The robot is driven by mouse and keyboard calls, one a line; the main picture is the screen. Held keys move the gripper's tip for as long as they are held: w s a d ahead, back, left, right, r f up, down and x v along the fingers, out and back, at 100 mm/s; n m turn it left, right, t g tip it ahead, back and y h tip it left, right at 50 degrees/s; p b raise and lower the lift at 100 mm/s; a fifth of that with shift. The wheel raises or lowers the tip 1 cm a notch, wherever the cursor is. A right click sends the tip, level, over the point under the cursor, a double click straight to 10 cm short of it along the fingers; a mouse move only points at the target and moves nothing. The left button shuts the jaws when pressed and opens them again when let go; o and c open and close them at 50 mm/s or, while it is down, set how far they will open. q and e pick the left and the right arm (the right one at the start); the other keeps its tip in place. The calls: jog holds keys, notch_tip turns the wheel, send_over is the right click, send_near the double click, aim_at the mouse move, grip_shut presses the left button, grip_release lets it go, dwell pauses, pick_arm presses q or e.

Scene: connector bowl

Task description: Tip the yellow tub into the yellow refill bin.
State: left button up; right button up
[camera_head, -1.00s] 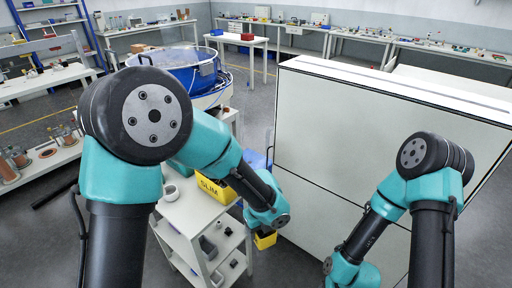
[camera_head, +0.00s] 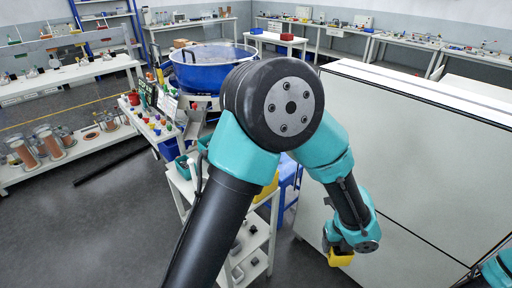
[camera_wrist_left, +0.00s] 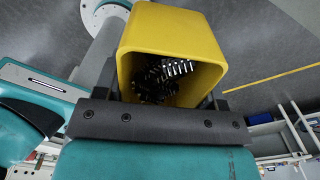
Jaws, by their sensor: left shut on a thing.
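My left gripper (camera_head: 341,247) is shut on the yellow tub (camera_head: 341,259), which hangs below the wrist over the floor, in front of the large white panel. In the left wrist view the gripper (camera_wrist_left: 160,108) grips the tub (camera_wrist_left: 205,45) at its near wall. The tub's mouth faces the camera, and dark and silvery small parts lie inside. A yellow bin (camera_head: 268,187) on the white trolley shows only in part behind my left arm; its contents are hidden. My right gripper is out of view; only a bit of that arm shows at the lower right corner.
The white trolley (camera_head: 258,238) has small items on its lower shelves. A big blue bowl (camera_head: 205,72) stands behind it, with a stand of small coloured parts (camera_head: 155,122) to its left. The white panel (camera_head: 400,150) fills the right side. Floor at the lower left is clear.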

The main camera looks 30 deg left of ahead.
pick_arm(q)
jog(key=w+a+r+n, duration=0.3)
jog(key=w+a+n, duration=0.1)
jog(key=w+a, duration=0.4)
jog(key=w+a+r+n, duration=0.3)
jog(key=w+a+n, duration=0.15)
jog(key=a, duration=0.55)
jog(key=w+a+r+n, duration=0.1)
jog(key=a+r+n, duration=0.1)
jog(key=a, duration=0.8)
jog(key=w+a+r+n, duration=0.2)
jog(key=a+r+n, duration=0.1)
jog(key=a, duration=0.7)
jog(key=shift+w+r+n, duration=0.25)
jog(key=shift+w+n, duration=0.05)
jog(key=shift+n, duration=0.55)
jog(key=shift+f, duration=0.15)
jog(key=g+y, duration=0.1)
jog(key=y, duration=0.4)
jog(key=a+f+g+y, duration=0.1)
jog(key=g+y, duration=0.1)
jog(key=y, duration=0.3)
jog(key=a+f+g+y, duration=0.1)
jog(key=y, duration=0.4)
jog(key=shift+s+a+f+y, duration=0.1)
jog(key=shift+s+f+y, duration=0.05)
jog(key=shift+s+y, duration=0.15)
